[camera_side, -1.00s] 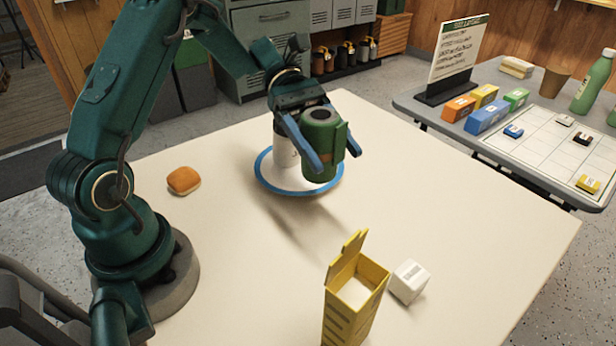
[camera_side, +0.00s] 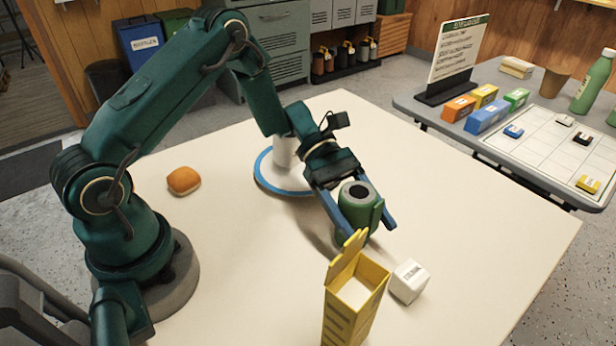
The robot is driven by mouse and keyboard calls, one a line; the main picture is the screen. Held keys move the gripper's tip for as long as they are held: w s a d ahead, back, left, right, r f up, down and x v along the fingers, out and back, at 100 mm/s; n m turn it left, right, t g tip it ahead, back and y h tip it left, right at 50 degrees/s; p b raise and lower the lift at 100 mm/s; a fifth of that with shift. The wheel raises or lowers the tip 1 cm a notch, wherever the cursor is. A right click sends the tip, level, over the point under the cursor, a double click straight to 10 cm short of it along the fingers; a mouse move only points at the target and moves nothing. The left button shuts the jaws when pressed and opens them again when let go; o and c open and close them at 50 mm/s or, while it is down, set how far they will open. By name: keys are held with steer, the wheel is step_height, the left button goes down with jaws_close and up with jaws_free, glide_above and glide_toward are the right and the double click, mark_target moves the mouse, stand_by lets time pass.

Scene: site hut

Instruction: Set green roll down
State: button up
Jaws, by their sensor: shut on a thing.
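The green roll (camera_side: 357,218) is a short upright cylinder with a dark hole in its top and a flap at its right side. My gripper (camera_side: 361,226) is shut on it, with one blue finger on each side. The roll is behind the yellow box in the picture, low over the cream table (camera_side: 480,230). I cannot tell whether its base touches the table, as the yellow box's lid hides part of its lower edge.
An open yellow box (camera_side: 345,312) and a white cube (camera_side: 408,281) stand close in front of the roll. A white cylinder (camera_side: 285,152) stands on a blue-rimmed plate (camera_side: 262,180) behind my gripper. A bun (camera_side: 184,181) lies at left. The table's right side is clear.

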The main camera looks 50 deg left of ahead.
steer(key=o, duration=1.5)
steer(key=shift+f, duration=0.1)
steer(key=shift+a+r, duration=0.15)
steer(key=shift+r, duration=0.1)
steer(key=s+v, duration=0.1)
steer(key=v, duration=1)
steer(key=s+r+m+t+y, duration=0.2)
steer(key=s+m+y, duration=0.2)
steer(key=m, duration=0.1)
steer(key=s+r+m+t+y, duration=0.2)
steer(key=s+m+y, duration=0.3)
steer(key=m, duration=0.1)
steer(key=s+r+m+t+y, duration=0.2)
steer(key=s+r+m+y, duration=0.1)
steer(key=s+m+y, duration=0.1)
steer(key=shift+s+a+r+m+t, duration=0.1)
steer(key=shift+s+m+t, duration=0.35)
steer(key=shift+m, duration=0.55)
